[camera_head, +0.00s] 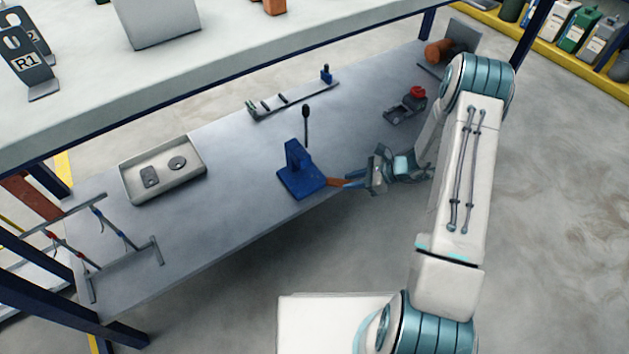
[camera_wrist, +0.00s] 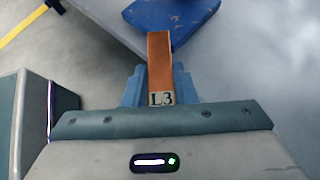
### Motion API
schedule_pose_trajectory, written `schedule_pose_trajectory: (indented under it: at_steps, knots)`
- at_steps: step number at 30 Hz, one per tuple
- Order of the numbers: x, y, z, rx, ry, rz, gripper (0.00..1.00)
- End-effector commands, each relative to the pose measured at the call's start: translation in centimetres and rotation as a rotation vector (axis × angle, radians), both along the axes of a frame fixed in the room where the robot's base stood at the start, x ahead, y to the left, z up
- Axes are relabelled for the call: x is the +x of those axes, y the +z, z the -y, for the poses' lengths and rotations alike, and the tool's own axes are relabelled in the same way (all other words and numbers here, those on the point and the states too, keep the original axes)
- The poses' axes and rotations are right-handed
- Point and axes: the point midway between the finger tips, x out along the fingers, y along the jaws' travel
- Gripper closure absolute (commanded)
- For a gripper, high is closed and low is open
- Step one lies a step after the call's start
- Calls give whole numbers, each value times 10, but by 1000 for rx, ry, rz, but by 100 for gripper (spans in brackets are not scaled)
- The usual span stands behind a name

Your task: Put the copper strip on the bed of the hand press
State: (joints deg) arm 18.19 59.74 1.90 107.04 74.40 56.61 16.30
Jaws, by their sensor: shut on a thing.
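The copper strip (camera_wrist: 159,62) is a flat orange-brown bar with an "L3" label at its near end. My gripper (camera_wrist: 148,88) is shut on that labelled end, and the strip points away from the blue fingers. In the head view the strip (camera_head: 335,182) shows small at the tip of my gripper (camera_head: 348,182). The blue hand press (camera_head: 299,172), with a black-knobbed lever, stands at the bench's front edge. The strip's far end is at the right side of the press base; in the wrist view it overlaps the blue base (camera_wrist: 180,18). I cannot tell whether they touch.
On the grey bench (camera_head: 235,215) are a beige tray (camera_head: 135,186) with two dark pieces, a long rail fixture (camera_head: 290,97), a small red-topped device (camera_head: 405,106) and a wire rack (camera_head: 125,262). Bare bench lies left of the press.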

Motion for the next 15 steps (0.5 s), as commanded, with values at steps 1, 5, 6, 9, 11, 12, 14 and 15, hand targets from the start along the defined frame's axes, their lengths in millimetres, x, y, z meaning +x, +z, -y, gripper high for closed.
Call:
schedule_pose_trajectory:
  at_steps: [1,5,6,9,11,12,14,15]
  knots:
    - [2,-3,-15,1,4,1,100]
    - [8,-2,-43,1,3,2,100]
    - [9,-2,-50,1,3,2,100]
    - [12,-1,-61,0,-1,1,100]
    - [13,-1,-64,0,-1,1,100]
    - [13,0,-66,0,-1,1,100]
    - [14,0,-69,0,-1,1,100]
    - [14,-1,-73,1,0,0,100]
